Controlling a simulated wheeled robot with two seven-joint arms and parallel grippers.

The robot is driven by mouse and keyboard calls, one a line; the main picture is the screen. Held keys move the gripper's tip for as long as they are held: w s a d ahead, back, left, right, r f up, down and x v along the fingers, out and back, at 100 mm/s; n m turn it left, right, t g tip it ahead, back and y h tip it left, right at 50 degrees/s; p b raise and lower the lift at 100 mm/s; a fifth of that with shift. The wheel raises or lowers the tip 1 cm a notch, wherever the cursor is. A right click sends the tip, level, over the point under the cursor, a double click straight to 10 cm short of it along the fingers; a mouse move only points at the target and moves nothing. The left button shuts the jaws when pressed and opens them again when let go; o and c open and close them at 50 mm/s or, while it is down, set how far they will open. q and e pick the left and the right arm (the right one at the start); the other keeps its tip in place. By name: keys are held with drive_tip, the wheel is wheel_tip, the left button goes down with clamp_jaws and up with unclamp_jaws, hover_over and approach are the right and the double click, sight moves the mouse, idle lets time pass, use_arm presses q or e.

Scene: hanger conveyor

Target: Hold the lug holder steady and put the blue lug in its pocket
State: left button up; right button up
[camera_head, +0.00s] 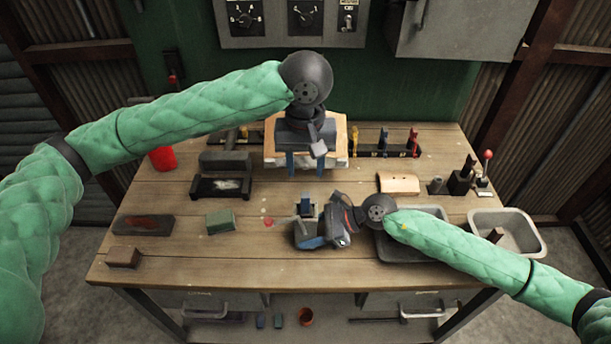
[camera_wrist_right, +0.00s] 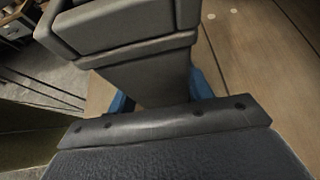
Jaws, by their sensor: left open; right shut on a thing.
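The lug holder appears to be the grey block (camera_head: 305,229) standing on the bench front of centre. My right gripper (camera_head: 309,226) is shut on it, with blue fingers on either side. In the right wrist view the grey block (camera_wrist_right: 150,80) fills the middle between the blue fingertips. Its pocket cannot be made out. My left gripper (camera_head: 305,165) is open, pointing down in front of a wooden-edged board at the back, apart from the holder. A small blue piece (camera_head: 382,141) stands in the rear rack; I cannot tell whether it is the blue lug.
A yellow piece (camera_head: 355,136) and a red piece (camera_head: 413,141) stand in the same rack. Grey trays (camera_head: 505,231) lie at the right. A green block (camera_head: 220,221) and a dark stone (camera_head: 144,225) lie at the left. The front left of the bench is mostly clear.

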idle(0.4)
drive_tip(key=o, duration=0.8)
drive_tip(key=shift+o, duration=0.2)
